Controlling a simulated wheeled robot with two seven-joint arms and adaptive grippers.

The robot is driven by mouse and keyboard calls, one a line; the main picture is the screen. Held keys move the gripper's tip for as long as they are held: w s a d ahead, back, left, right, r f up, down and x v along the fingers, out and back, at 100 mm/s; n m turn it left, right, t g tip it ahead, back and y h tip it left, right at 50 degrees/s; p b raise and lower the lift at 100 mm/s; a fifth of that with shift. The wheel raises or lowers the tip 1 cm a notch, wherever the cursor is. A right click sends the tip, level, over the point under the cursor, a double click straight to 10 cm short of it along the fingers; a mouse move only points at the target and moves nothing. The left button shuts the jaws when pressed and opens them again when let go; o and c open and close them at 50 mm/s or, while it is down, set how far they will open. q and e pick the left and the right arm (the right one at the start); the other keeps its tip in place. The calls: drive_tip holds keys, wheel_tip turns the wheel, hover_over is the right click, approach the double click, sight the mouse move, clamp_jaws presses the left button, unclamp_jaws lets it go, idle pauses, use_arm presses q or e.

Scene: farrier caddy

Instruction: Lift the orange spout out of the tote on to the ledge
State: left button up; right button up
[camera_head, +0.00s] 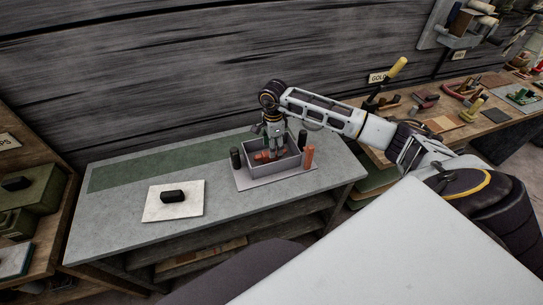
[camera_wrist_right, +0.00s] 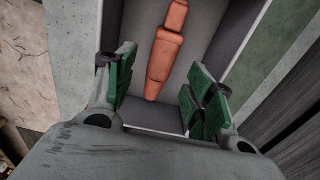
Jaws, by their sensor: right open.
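The orange spout (camera_wrist_right: 166,50) lies on the floor of the grey tote (camera_wrist_right: 207,30), its length running up the right wrist view, its narrower end at the top. In the head view the tote (camera_head: 270,174) stands on the bench, and a bit of orange (camera_head: 261,156) shows inside it. My right gripper (camera_wrist_right: 160,92) is open above the tote; its green-padded fingers stand on either side of the spout's near end, apart from it. The right gripper (camera_head: 274,152) points down into the tote in the head view. My left gripper is not in view.
The tote sits on a pale board with an orange cylinder (camera_head: 309,157) to its right and dark cylinders (camera_head: 235,159) (camera_head: 302,138) beside it. A dark block (camera_head: 173,196) lies on a white plate (camera_head: 155,210). A green strip (camera_head: 140,171) along the bench's back is clear.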

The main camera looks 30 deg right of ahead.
drive_tip(key=shift+f+p, duration=0.65)
drive_tip(key=shift+f, duration=1.95)
clamp_jaws()
